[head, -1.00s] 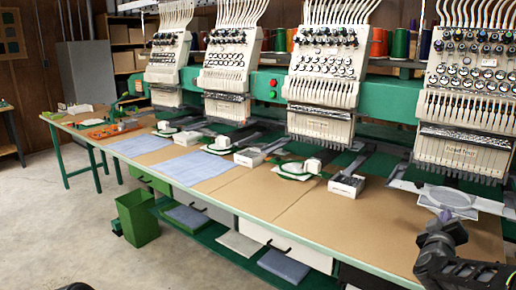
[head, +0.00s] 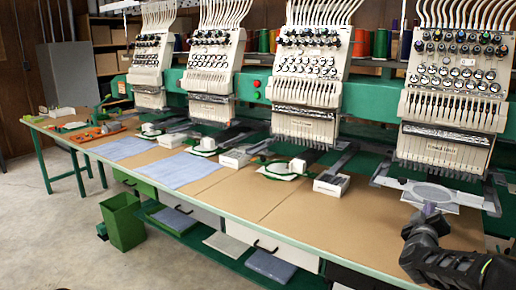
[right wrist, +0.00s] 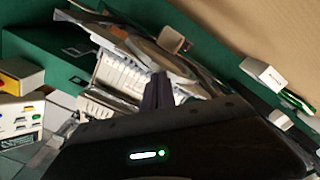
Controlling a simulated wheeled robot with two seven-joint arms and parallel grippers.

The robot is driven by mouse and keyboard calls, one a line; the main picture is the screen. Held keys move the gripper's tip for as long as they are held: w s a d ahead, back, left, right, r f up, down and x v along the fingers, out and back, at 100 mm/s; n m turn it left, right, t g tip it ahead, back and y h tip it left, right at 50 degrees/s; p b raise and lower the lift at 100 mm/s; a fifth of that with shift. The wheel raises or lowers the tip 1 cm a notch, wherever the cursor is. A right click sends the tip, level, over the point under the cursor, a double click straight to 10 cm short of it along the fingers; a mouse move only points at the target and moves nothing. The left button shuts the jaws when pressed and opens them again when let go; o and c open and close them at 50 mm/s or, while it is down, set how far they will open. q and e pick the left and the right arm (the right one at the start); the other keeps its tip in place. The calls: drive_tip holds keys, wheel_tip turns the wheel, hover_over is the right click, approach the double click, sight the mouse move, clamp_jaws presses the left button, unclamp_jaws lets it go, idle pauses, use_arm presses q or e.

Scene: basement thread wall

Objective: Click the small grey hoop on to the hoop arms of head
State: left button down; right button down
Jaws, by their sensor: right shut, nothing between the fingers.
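The small grey hoop (head: 434,192) is round and flat, with a pale sheet around it. It lies at the front of the hoop arms (head: 385,181) under the rightmost embroidery head (head: 452,120). Whether it is clicked on to the arms cannot be told. My right gripper (head: 430,209) is shut and empty, its tips at the hoop's near edge. In the right wrist view the closed fingers (right wrist: 158,92) point at the hoop, seen edge-on and tilted; touching or apart is unclear. My left gripper is not in view.
Several more heads stand to the left along the green machine beam (head: 384,95). The brown table (head: 240,190) holds white boxes (head: 331,184), green hoops and blue cloths (head: 178,168). Bare table lies left of my right arm. A green bin (head: 123,220) stands on the floor.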

sight(431, 197)
drive_tip(key=shift+p+x, duration=1.35)
drive_tip(key=shift+x, duration=3.05)
drive_tip(key=shift+s+a, duration=0.3)
drive_tip(key=shift+s, duration=0.05)
drive_tip(key=b+v, duration=0.1)
drive_tip(key=v, duration=0.5)
